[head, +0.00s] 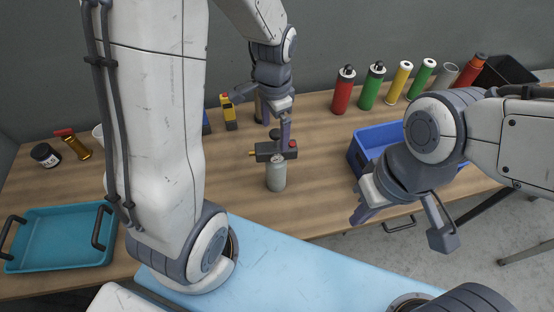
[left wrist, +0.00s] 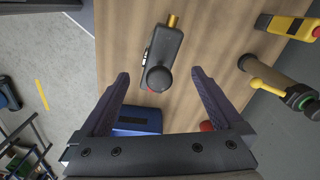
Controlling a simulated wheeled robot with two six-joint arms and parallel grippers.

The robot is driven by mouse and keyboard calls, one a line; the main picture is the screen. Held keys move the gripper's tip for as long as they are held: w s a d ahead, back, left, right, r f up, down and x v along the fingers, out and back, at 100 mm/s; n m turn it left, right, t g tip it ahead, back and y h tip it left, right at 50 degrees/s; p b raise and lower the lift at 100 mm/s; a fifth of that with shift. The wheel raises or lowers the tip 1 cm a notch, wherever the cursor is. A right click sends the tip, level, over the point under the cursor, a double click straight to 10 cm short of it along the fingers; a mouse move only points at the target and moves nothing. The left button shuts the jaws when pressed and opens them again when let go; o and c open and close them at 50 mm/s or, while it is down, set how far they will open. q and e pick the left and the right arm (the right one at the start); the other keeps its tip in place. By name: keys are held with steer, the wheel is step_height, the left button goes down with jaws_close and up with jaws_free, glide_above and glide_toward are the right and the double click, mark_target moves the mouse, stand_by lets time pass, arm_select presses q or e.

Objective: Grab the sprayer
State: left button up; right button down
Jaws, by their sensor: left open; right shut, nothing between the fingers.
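The sprayer (head: 276,176) is a grey bottle with a dark head and a brass nozzle pointing left. It stands upright on the wooden table in the middle of the head view. My left gripper (head: 285,140) is open and points down over its head. In the left wrist view the dark head of the sprayer (left wrist: 166,48), with a round black knob, lies ahead of and partly between the two spread fingers; I see no contact. My right gripper (head: 362,214) is shut and empty, near the blue bin.
A blue bin (head: 376,139) stands to the right. Several coloured cylinders line the back right, including a red one (head: 343,91). A yellow tool (head: 229,113) is behind the sprayer. A teal tray (head: 60,239) lies at left. The wood left of the sprayer is clear.

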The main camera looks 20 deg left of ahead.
mark_target(276, 145)
arm_select(q)
step_height(276, 145, down, 2)
step_height(276, 145, down, 4)
steer(key=shift+d+f+p, duration=0.1)
steer(key=shift+f+p, duration=0.05)
steer(key=shift+p, duration=0.85)
steer(key=shift+f, duration=0.6)
jaws_close()
